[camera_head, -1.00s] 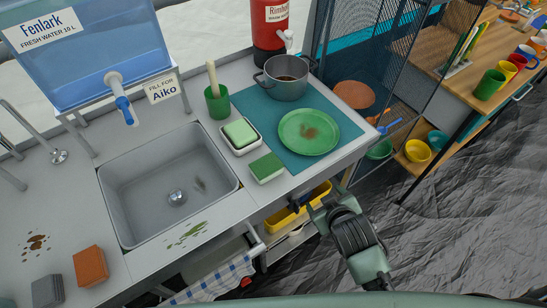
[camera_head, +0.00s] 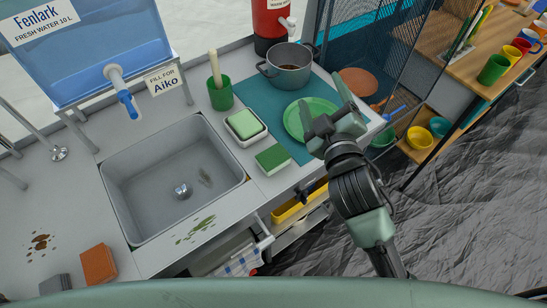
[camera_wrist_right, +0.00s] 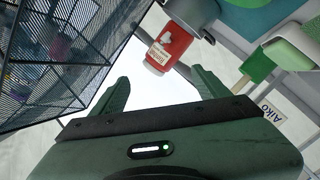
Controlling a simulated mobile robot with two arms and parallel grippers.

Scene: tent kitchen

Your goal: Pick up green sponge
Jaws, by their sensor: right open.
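The green sponge (camera_head: 272,158) lies on the counter at the front edge of the teal mat, dark green on top with a paler side. My right gripper (camera_head: 325,103) is open and empty, above the green plate (camera_head: 298,121), to the right of the sponge and apart from it. In the right wrist view, its two spread fingers (camera_wrist_right: 160,88) have nothing between them. I cannot make out the sponge there. My left gripper is not in view.
A pale green block (camera_head: 243,123) sits in a white dish behind the sponge. A green cup (camera_head: 220,96) with a handle in it stands behind that. The sink (camera_head: 140,170) is left, a pot (camera_head: 288,73) at the back. An orange sponge (camera_head: 98,264) lies front left.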

